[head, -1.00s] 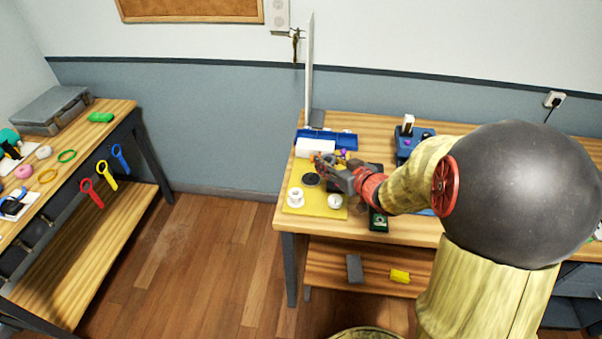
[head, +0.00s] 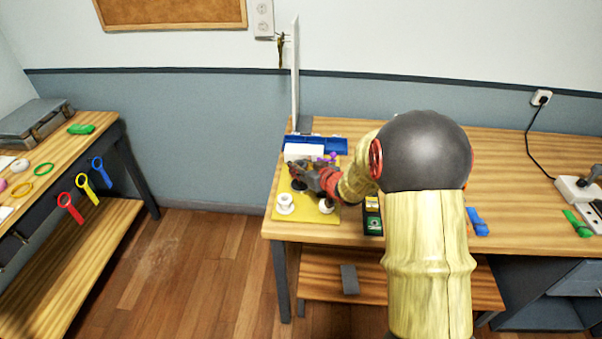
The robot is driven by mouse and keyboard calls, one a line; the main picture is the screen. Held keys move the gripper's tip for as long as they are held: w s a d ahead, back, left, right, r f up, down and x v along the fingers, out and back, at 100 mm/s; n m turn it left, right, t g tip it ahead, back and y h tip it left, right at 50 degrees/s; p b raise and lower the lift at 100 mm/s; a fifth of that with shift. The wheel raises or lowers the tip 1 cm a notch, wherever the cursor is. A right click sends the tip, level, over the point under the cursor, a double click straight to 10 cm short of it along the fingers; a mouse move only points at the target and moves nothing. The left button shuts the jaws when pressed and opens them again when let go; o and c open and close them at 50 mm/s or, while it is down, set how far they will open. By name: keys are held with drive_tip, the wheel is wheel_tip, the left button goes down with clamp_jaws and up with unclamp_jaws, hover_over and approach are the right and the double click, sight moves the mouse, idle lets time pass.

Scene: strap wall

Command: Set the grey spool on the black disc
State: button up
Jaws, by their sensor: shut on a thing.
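My gripper (head: 296,170) is shut over the yellow mat (head: 304,217) at the left end of the long bench. The grey spool is hard to make out; it is small and mostly hidden between the dark fingers. The black disc (head: 299,184) lies on the mat right under and just in front of the fingertips, partly covered by them. I cannot tell whether the spool touches the disc.
A white spool (head: 286,203) and another pale spool (head: 326,206) stand on the mat's near part. A black and green box (head: 372,216) sits right of the mat.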

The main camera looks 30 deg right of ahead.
drive_tip(key=shift+f, duration=0.75)
drive_tip(key=shift+f+b, duration=0.35)
drive_tip(key=shift+f, duration=0.1)
drive_tip(key=shift+f, duration=0.2)
drive_tip(key=o, duration=1)
drive_tip(key=shift+o, duration=0.7)
drive_tip(key=shift+r, duration=0.1)
